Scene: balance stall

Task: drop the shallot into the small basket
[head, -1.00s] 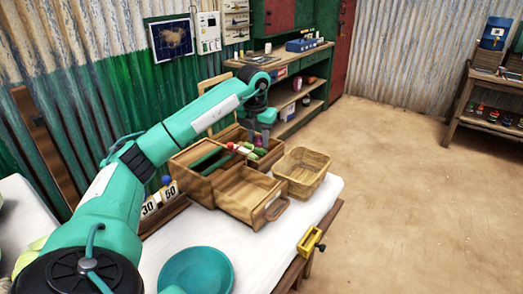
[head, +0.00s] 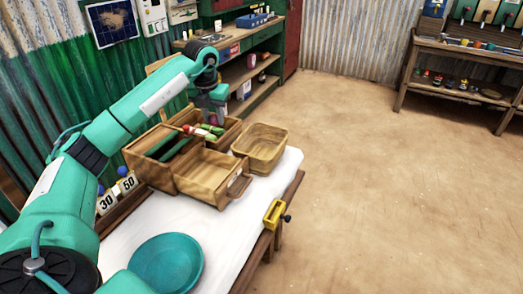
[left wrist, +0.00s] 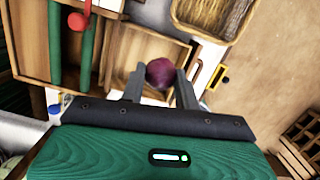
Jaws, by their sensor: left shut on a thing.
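The shallot (left wrist: 160,73) is a round, dark purple-red bulb between the fingertips of my left gripper in the left wrist view. My left gripper (head: 218,114) is shut on it, above the back of the wooden box in the head view. The fingers partly hide the shallot there. The small basket (head: 262,158) is a tan woven, open-topped basket on the white table, right of the box and to the right of my gripper. Its inside looks empty. It also shows at the top of the left wrist view (left wrist: 213,14). My right gripper is not in view.
A wooden box (head: 148,172) with compartments holds green bars and red, white and green items. Its open tray (head: 208,172) has a handle. Number cards stand left of the box.

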